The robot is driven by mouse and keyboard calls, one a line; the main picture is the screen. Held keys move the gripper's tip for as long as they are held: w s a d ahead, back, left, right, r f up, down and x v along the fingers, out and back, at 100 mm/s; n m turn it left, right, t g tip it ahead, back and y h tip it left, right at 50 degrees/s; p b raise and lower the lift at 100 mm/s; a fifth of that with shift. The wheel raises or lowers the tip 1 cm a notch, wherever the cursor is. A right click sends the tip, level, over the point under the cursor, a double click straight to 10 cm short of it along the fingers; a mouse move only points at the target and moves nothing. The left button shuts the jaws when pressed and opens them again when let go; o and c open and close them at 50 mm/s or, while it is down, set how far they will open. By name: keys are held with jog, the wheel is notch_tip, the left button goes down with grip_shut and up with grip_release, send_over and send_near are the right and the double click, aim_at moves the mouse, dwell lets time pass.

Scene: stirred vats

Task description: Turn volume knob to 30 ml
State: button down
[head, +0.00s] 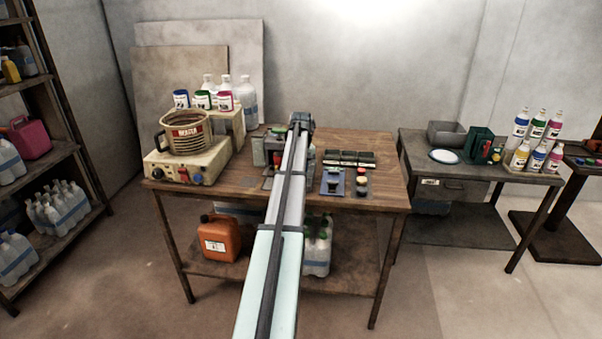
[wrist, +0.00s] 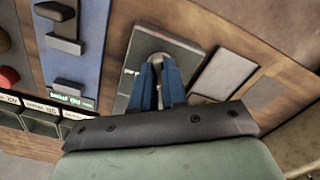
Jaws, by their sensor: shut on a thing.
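In the wrist view, my gripper (wrist: 160,88) has its two blue fingers close together over a small round knob. The knob is mostly hidden behind the fingers, and only the pale round area at its far side shows. It sits on a grey metal plate (wrist: 141,50) with small print that I cannot read. My gripper is shut on the knob, and its setting cannot be read. In the head view, my arm reaches over the wooden table (head: 375,145) and hides the knob and plate.
A blue panel (wrist: 80,75) with dark levers lies left of the plate, beside a red button (wrist: 8,76) and labelled dark compartments (wrist: 40,124). A blank grey plate (wrist: 222,76) lies to the right. A heating pot (head: 186,134) stands at the table's left.

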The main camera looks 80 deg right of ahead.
jog(key=m, duration=0.4)
jog(key=shift+m, duration=0.3)
jog(key=m, duration=0.4)
jog(key=shift+m, duration=0.3)
jog(key=m, duration=0.4)
jog(key=shift+m, duration=2.5)
jog(key=c, duration=1.2)
grip_release()
jog(key=shift+o, duration=0.2)
jog(key=shift+r, duration=0.15)
